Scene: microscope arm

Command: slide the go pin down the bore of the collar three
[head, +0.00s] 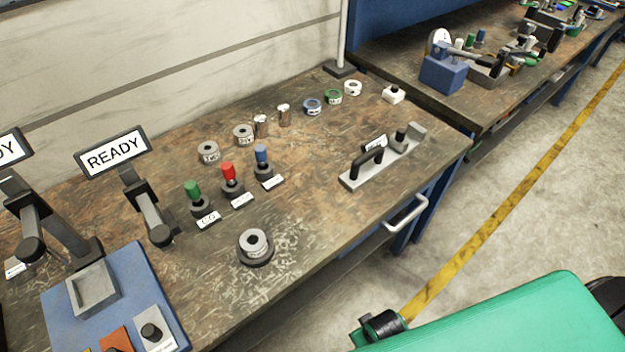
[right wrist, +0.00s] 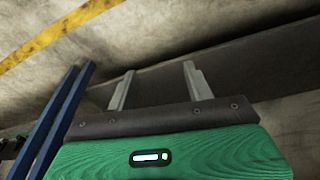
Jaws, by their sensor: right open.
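Three handled pins stand in dark holders on the bench: a green-topped pin (head: 193,190) whose small label seems to read GO, a red-topped pin (head: 228,172) and a blue-topped pin (head: 262,154). A grey collar (head: 254,241) with an open bore sits on a round dark base in front of them. Two more grey collars, one on the left (head: 208,151) and one on the right (head: 243,133), lie behind the pins. I cannot read which collar is three. My right gripper (right wrist: 158,86) is open and empty in the right wrist view, away from the bench items. My left gripper is out of view.
Blue (head: 312,106), green (head: 333,96) and white (head: 352,88) rings lie at the back. A metal fixture with a black handle (head: 367,163) stands at the right. READY displays (head: 112,152) and a blue panel (head: 58,309) fill the left. The bench front right is clear.

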